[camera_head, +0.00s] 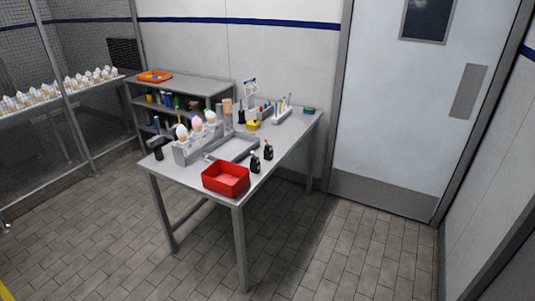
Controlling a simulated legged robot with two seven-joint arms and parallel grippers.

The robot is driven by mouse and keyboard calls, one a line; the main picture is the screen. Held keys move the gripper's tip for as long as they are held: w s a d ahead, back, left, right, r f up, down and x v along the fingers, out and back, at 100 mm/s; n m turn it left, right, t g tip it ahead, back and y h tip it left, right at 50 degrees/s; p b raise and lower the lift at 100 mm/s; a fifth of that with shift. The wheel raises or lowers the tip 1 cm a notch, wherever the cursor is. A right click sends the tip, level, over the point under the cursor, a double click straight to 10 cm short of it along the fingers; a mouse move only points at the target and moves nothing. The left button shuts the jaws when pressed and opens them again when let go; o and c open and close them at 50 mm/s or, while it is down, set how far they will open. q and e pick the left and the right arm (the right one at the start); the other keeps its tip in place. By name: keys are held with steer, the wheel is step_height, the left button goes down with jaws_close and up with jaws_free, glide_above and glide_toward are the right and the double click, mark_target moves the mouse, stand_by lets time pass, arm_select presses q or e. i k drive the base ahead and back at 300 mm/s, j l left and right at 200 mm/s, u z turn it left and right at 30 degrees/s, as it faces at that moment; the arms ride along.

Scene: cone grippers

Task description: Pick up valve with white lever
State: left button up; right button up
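Two small black valve-like objects stand upright near the right edge of the grey table (190,175). The nearer one (255,164) is just behind the red bin. The other (268,152) stands a little farther back and to the right. Both have a small pale part on top; they are too small to tell which has a white lever. Neither of my grippers is in view.
A red bin (225,179) sits at the table's near corner. A grey tray (232,149) and a holder with several cones (190,148) stand behind it. Shelves (180,88) are behind the table. The tiled floor (325,265) in front is clear.

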mark_target(255, 163)
steer(key=i+j+z, duration=0.1)
steer(key=i+j, duration=0.25)
steer(key=i, duration=0.2)
steer(key=i+j+z, duration=0.1)
steer(key=i+j, duration=0.35)
steer(key=i, duration=0.15)
